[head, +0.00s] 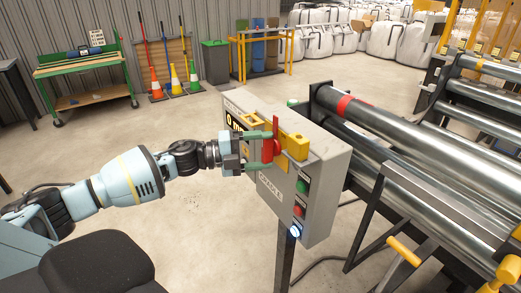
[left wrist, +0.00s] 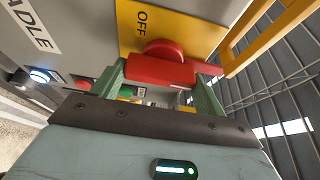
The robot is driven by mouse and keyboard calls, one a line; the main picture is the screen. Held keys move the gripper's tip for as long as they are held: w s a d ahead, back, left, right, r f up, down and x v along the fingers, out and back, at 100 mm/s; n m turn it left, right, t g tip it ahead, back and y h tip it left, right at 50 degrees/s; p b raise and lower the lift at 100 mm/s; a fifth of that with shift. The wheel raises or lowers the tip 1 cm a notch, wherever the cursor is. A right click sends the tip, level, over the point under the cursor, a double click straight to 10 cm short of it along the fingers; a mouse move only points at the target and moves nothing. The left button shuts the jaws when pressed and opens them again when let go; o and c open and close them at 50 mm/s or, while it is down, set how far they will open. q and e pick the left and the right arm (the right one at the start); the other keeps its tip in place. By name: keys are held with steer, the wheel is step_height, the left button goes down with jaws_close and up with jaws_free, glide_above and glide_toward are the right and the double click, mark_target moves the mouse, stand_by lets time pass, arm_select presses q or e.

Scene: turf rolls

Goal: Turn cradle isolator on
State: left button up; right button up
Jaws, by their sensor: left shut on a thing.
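The cradle isolator is a red rotary handle (head: 269,148) on a yellow plate, on the face of a grey control box (head: 318,158). In the left wrist view the red handle (left wrist: 158,72) lies across the picture, and the yellow plate (left wrist: 180,27) reads OFF beside it. My left gripper (head: 262,152) reaches in from the left, its green fingers on either side of the handle, shut on it. The fingers and palm hide part of the handle. My right gripper is not in view.
A yellow guard bracket (left wrist: 265,35) stands close to the handle. Steel rollers (head: 400,140) lie right of the box.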

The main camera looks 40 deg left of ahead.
mark_target(262, 152)
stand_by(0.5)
arm_select(q)
steer(key=o, duration=1)
steer(key=shift+c, duration=0.2)
steer(key=shift+a, duration=0.1)
steer(key=shift+s+a+f, duration=0.15)
steer(key=shift+s+a, duration=0.25)
steer(key=shift+s, duration=0.05)
steer(key=v, duration=0.4)
steer(key=shift+b, duration=0.4)
steer(key=shift+v, duration=1.25)
